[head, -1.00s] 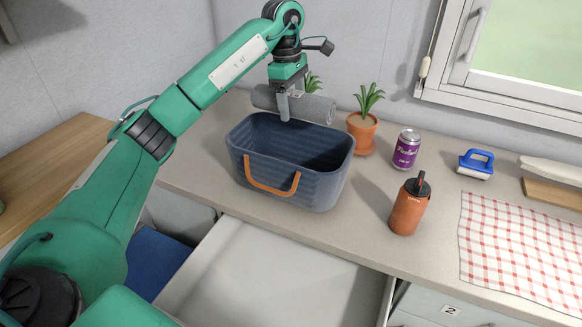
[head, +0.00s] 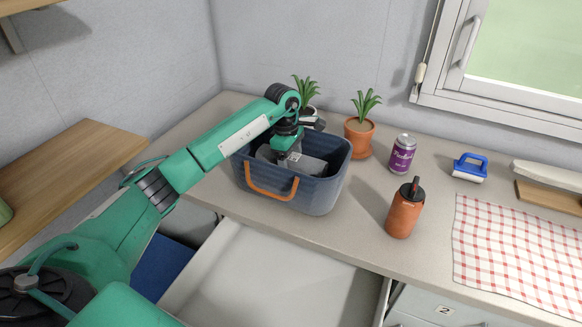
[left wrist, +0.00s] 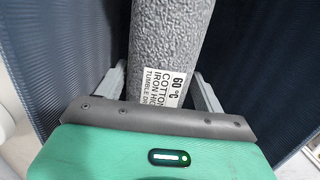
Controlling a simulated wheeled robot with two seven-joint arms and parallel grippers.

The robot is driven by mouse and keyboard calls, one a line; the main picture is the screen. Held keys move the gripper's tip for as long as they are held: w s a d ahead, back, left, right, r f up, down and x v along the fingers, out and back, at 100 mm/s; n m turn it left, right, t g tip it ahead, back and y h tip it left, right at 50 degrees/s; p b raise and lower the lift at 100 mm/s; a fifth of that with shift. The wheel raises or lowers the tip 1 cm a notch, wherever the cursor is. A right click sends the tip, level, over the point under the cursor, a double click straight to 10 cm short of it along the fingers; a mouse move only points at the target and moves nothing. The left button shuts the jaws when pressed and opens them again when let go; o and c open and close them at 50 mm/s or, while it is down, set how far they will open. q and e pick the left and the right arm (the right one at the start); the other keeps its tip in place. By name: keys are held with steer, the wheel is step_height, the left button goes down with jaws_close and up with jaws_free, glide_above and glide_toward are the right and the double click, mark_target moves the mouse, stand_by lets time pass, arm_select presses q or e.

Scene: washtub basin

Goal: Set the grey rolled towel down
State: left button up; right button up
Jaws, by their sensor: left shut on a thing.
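The grey rolled towel (head: 308,163) is inside the blue washtub basin (head: 318,195), below the rim level, lying roughly crosswise. My left gripper (head: 292,160) reaches down into the basin and is shut on the towel. In the left wrist view the towel (left wrist: 170,45) runs between the two fingers, with a white care label (left wrist: 166,86) on it. The basin's dark ribbed walls (left wrist: 50,60) show on both sides. I cannot tell whether the towel touches the basin's floor. My right gripper is not in view.
Potted plants stand behind the basin, one in a terracotta pot (head: 359,137). A purple can (head: 402,154), an orange bottle (head: 404,209), a blue brush (head: 470,168) and a checked cloth (head: 515,255) lie to the right. An open drawer (head: 265,275) is below the counter.

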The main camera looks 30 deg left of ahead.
arm_select(q)
step_height(320, 180, down, 2)
steer(key=shift+f, duration=0.3)
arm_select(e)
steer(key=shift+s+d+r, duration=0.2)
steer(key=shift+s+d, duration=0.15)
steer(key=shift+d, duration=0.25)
arm_select(q)
steer(key=shift+f, duration=0.15)
steer(key=o, duration=0.8)
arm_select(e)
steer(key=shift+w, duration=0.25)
